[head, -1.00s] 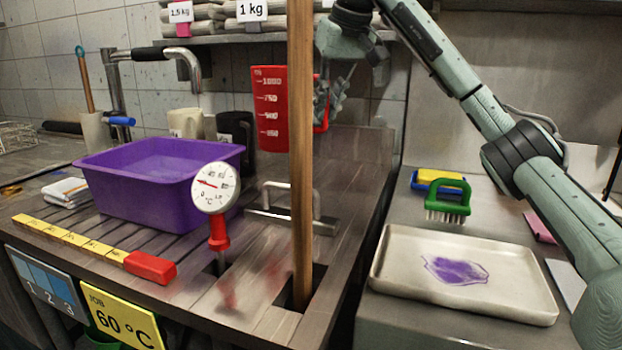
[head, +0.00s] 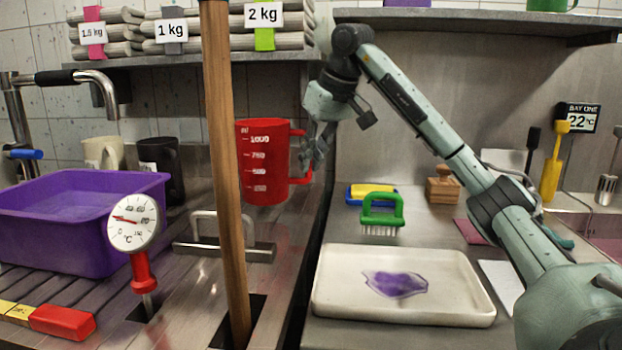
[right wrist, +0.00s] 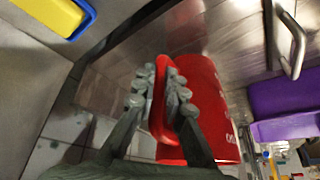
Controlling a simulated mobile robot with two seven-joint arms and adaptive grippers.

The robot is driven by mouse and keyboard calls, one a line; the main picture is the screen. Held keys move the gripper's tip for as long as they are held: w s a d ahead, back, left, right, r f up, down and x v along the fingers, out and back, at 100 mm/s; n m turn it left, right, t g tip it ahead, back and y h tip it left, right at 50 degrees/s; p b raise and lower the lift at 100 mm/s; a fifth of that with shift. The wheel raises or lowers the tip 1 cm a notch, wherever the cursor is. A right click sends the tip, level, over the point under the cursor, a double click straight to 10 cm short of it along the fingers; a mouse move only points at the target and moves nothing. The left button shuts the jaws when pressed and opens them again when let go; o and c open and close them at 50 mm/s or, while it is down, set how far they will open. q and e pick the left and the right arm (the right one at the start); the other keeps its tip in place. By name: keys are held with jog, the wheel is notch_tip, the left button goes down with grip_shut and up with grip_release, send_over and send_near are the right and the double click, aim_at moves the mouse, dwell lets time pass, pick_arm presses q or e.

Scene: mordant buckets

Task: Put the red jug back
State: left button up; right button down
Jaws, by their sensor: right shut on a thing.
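The red jug (head: 264,165) has white volume marks and hangs upright in the air above the metal counter, right of the wooden pole. My right gripper (head: 308,158) is shut on the jug's handle at its right side. In the right wrist view the fingers (right wrist: 162,97) close around the red handle, with the jug's body (right wrist: 205,110) just beyond. The left gripper is not in view.
A wooden pole (head: 226,180) stands in front, left of the jug. A purple tub (head: 80,225), a dial thermometer (head: 134,225) and a metal handle (head: 222,248) are at left. A white tray (head: 335,300), green brush (head: 382,212) and shelf (head: 470,28) are at right.

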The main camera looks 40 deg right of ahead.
aim_at(310, 179)
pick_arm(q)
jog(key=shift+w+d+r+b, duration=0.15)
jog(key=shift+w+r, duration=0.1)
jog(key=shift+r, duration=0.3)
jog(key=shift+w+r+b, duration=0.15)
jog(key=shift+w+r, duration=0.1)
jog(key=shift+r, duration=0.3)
pick_arm(e)
jog(key=shift+f, duration=1.9)
jog(key=shift+f, duration=0.2)
jog(key=c, duration=1.6)
grip_release()
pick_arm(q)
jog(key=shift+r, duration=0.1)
pick_arm(e)
jog(key=shift+r, duration=0.15)
